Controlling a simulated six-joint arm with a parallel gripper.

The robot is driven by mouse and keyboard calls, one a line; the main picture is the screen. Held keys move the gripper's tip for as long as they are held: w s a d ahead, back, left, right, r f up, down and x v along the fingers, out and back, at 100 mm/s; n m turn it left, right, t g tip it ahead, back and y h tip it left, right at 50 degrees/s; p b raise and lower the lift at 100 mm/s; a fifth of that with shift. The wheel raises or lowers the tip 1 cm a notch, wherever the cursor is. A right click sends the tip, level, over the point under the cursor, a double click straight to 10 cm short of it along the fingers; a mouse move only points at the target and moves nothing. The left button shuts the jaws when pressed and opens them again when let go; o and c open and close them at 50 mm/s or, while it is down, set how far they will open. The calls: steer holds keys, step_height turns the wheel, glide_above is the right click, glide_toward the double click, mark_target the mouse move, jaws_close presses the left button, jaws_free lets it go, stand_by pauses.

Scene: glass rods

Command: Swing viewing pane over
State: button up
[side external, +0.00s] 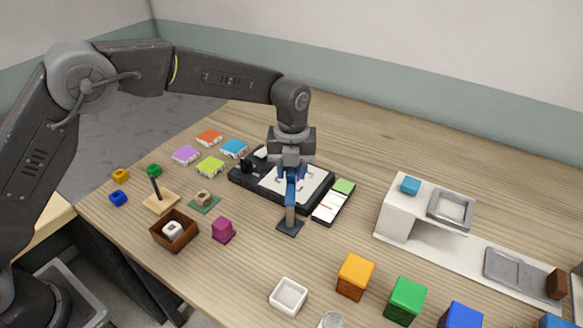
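A flat black device (238,179) with a white panel (312,183) lies near the middle of the table. Small dark marks show on the panel. I cannot make out a separate clear viewing pane. My gripper (291,170) points down in front of the device, over its white panel in this view. A blue upright post (291,212) on a dark square base (290,228) stands directly below the gripper in the picture. The gripper's fingertips overlap the post's top, so I cannot tell whether they touch it or are shut.
A white card (327,208) and a green block (344,186) are right of the device. A brown box (174,238), a magenta block (223,230) and a white tray (288,296) are in front. A white stand (397,222) is at right. Bare table lies behind the device.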

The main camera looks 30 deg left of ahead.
mark_target(292, 170)
steer(key=shift+o, duration=1)
steer(key=shift+r, duration=0.15)
step_height(292, 170, up, 14)
steer(key=shift+f, duration=0.2)
